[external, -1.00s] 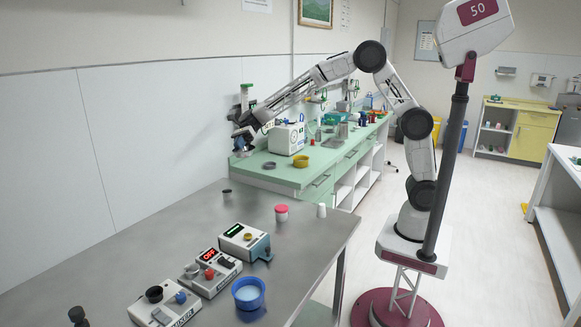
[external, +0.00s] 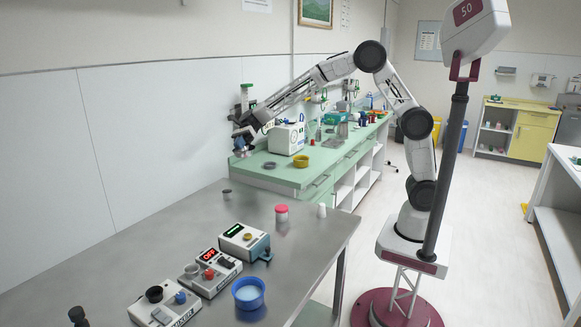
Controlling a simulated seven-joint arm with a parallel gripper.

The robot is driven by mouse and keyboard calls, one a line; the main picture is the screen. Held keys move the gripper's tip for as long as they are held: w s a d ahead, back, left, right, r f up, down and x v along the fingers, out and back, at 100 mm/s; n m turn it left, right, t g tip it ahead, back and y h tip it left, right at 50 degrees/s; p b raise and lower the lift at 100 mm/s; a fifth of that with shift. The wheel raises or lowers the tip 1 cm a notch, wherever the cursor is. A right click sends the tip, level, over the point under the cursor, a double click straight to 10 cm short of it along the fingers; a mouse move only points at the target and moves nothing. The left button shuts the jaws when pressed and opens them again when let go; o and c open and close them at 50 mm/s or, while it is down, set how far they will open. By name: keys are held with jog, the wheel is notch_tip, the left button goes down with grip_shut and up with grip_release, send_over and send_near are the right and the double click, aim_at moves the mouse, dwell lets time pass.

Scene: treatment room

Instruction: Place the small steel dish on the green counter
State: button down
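My gripper (external: 243,151) is small in this view. It points down in front of the white wall, over or near the left end of the green counter (external: 290,176). A shiny grey shape shows at its fingertips, but it is too small to tell whether it is the small steel dish in its grasp or part of the gripper. A flat grey round thing (external: 269,165) lies on the counter to the right of the gripper. A small grey cup (external: 227,194) stands on the steel table (external: 170,242) below.
A white machine (external: 286,138) and a yellow bowl (external: 301,161) stand on the counter. The steel table holds a red-lidded jar (external: 281,213), a blue bowl (external: 248,293) and several control boxes. The table's far left part is clear.

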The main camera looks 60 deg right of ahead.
jog(key=d+f+m+t+h, duration=0.15)
jog(key=d+m+t, duration=0.25)
jog(key=d, duration=1.1)
jog(key=d+f+m+t, duration=0.3)
jog(key=d+m+t, duration=0.1)
jog(key=d, duration=1)
jog(key=d+f+m+t+h, duration=0.1)
jog(key=d+f+m+t, duration=0.25)
jog(key=d, duration=1.15)
jog(key=s+d+f+m+t+h, duration=0.2)
jog(key=s+d+f+m+h, duration=0.1)
jog(key=s+d, duration=0.4)
jog(key=s+d+f+m+t+h, duration=0.1)
jog(key=s+d+f+m+h, duration=0.1)
jog(key=s+d, duration=0.6)
jog(key=s+d+f+m+t+h, duration=0.2)
jog(key=s+d+m+h, duration=0.3)
jog(key=d, duration=0.9)
jog(key=shift+s+d+f+t, duration=0.35)
jog(key=shift+s+f, duration=0.5)
jog(key=shift+s, duration=0.3)
jog(key=shift+w+h, duration=0.1)
jog(key=shift+h, duration=0.15)
send_over(328, 150)
jog(key=shift+f, duration=0.75)
jog(key=shift+f, duration=1.75)
jog(key=shift+f, duration=0.1)
